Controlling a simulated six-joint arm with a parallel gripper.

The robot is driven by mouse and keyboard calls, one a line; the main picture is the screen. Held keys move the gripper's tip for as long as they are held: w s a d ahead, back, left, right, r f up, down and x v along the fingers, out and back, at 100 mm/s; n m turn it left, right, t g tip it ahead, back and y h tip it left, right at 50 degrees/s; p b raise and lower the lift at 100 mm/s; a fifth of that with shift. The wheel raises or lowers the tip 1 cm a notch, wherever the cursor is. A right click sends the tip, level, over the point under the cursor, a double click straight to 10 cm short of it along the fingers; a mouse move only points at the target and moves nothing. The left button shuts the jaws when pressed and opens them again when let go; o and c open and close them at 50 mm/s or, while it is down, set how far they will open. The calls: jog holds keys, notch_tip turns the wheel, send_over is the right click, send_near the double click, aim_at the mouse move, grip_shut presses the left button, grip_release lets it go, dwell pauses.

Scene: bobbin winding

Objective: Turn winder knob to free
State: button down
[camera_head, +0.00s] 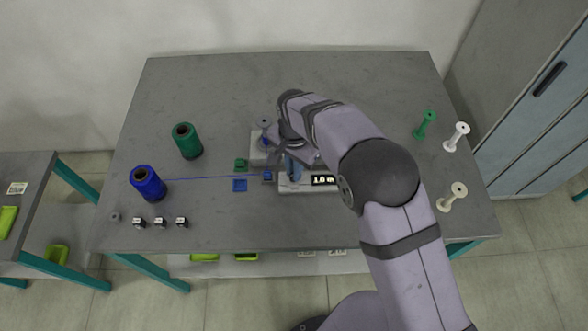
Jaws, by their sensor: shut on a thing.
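The winder (305,185) is a pale base in the middle of the table, with a display reading "1.0 m". A grey bobbin (264,124) with blue below its top flange stands at its back left part. My gripper (291,168) reaches down onto the winder just left of the display and is shut at the place of the knob. The arm and gripper hide the knob, so its setting cannot be read. A blue thread (210,177) runs from the blue spool (148,183) to the winder.
A green spool (187,141) stands at the back left. Small green (241,164) and blue (239,185) blocks lie left of the winder. Green (425,124), white (456,136) and cream (452,196) bobbins are at the right. Three small labelled blocks (160,222) sit at the front left. The back of the table is clear.

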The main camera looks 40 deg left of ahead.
jog(key=n, duration=0.3)
jog(key=shift+n, duration=0.4)
jog(key=shift+r+n+b, duration=0.1)
jog(key=shift+n+b, duration=0.3)
jog(key=shift+n, duration=1.5)
jog(key=c, duration=1.8)
grip_release()
jog(key=shift+c, duration=0.2)
jog(key=shift+r+b, duration=1)
jog(key=shift+r, duration=2.65)
jog(key=shift+w, duration=0.1)
